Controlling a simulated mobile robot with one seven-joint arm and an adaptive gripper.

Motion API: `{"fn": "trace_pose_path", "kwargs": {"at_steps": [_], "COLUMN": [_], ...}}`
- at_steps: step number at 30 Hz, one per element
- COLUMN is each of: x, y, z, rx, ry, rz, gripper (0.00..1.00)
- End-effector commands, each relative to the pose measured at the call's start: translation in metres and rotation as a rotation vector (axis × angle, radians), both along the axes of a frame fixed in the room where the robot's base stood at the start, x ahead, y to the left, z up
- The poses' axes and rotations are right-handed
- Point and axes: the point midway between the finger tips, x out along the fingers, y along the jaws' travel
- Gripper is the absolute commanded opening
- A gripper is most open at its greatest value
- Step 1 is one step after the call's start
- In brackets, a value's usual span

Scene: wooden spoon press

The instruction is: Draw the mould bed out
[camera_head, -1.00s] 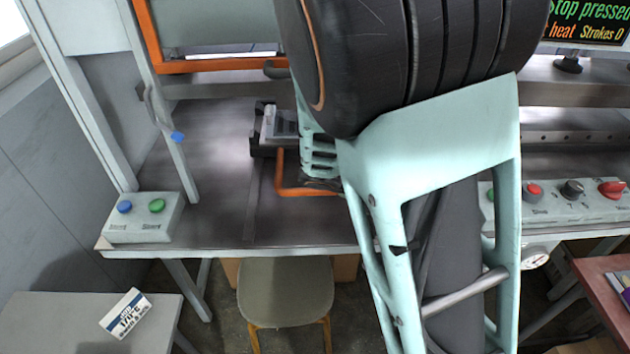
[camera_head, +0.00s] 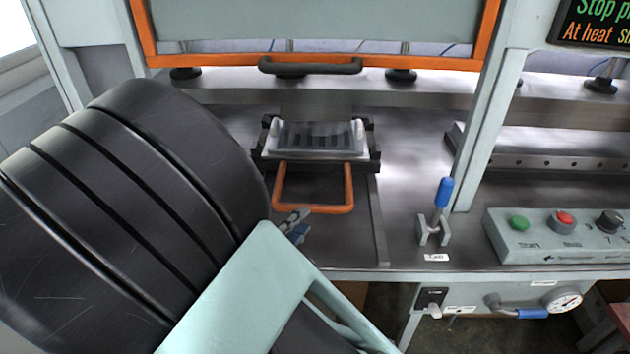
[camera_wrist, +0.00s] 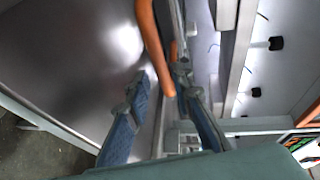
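The mould bed (camera_head: 267,150) is a grey slotted mould in a dark frame on the steel bench, below the raised orange-framed guard. Its orange U-shaped handle (camera_head: 349,190) points toward the front. In the wrist view the handle (camera_wrist: 150,45) reaches down between my two blue-padded fingers. My gripper (camera_wrist: 161,82) is open, with its fingertips apart on either side of the handle. In the head view my gripper (camera_head: 297,222) is at the handle's front left corner, partly hidden by my arm. I cannot tell whether a finger touches the handle.
A blue-knobbed lever (camera_head: 442,195) stands right of the bed's rails. A button box (camera_head: 560,236) sits at the bench's front right. The orange guard frame (camera_head: 200,61) with its dark handle (camera_head: 310,67) is above and behind. Bench between the rails is clear.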

Motion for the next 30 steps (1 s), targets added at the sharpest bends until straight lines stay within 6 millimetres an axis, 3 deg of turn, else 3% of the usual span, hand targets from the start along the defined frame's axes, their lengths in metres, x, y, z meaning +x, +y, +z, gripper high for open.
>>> {"fn": "trace_pose_path", "kwargs": {"at_steps": [9,15,23,28,30], "x": [0.049,0.060,0.061,0.060,0.060], "y": [-0.024,-0.029,-0.029,-0.029,-0.029], "z": [-0.012,-0.013,-0.012,-0.012,-0.012], "rx": [0.002,0.003,0.003,0.003,0.003], "ry": [-0.001,-0.001,0.000,0.000,0.000], "rz": [-0.005,-0.004,-0.003,-0.003,-0.003], "gripper": [0.21,0.21,0.21,0.03,0.00]}}
